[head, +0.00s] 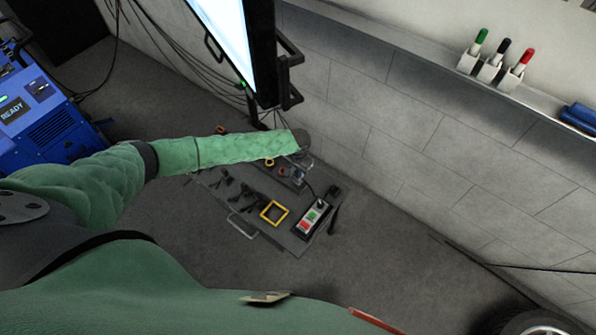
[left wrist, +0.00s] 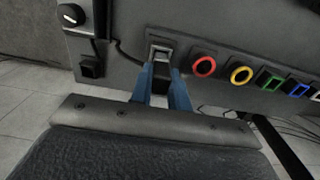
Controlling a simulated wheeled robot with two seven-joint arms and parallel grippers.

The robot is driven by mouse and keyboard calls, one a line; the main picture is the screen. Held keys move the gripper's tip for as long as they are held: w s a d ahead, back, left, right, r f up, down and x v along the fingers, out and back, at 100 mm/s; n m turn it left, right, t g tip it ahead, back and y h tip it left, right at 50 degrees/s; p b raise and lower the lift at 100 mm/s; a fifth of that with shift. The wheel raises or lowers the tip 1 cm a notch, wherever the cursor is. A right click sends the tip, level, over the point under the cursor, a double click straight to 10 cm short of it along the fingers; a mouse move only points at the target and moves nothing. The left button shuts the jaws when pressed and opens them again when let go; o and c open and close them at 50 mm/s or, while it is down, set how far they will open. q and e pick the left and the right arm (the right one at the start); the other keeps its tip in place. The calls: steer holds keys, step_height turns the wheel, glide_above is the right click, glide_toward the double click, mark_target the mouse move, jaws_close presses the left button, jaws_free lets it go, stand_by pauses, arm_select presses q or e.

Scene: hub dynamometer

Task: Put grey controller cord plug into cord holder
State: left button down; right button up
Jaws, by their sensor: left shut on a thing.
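In the left wrist view my left gripper (left wrist: 164,84) has its two blue fingers shut on a dark plug (left wrist: 161,84), which I take for the grey controller cord plug. Its end points at a grey-framed square opening (left wrist: 162,50) in a dark panel, the cord holder that lines up with it. The plug is at or very close to this opening; I cannot tell whether it is inside. A thin black cord runs along the panel to the left of the fingers. In the head view my left gripper (head: 306,156) is small and partly hidden by its own wrist, over the cart. My right gripper is not in view.
Beside the grey opening are a red ring (left wrist: 204,66), a yellow ring (left wrist: 242,75), and green and blue square frames. A black block (left wrist: 91,67) sits left on the panel. The cart (head: 262,228) holds a yellow frame (head: 274,212) and a button box (head: 312,218), near the wall.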

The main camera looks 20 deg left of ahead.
arm_select(q)
steer(key=shift+r+p, duration=0.75)
steer(key=shift+r, duration=0.1)
stand_by(0.3)
steer(key=shift+s, duration=0.15)
steer(key=s+a+p, duration=0.2)
steer(key=s+p, duration=0.3)
steer(key=s, duration=0.2)
steer(key=shift+a, duration=0.35)
stand_by(0.8)
steer(key=shift+s, duration=0.1)
steer(key=shift+s+d+p, duration=0.55)
steer(key=shift+s+d, duration=0.2)
steer(key=shift+d, duration=1.35)
steer(key=shift+s+d+p, duration=0.55)
steer(key=shift+s+d, duration=0.2)
steer(key=shift+d, duration=1.35)
steer(key=shift+s+d+p, duration=0.55)
steer(key=shift+s+d, duration=0.2)
steer(key=shift+d, duration=1.35)
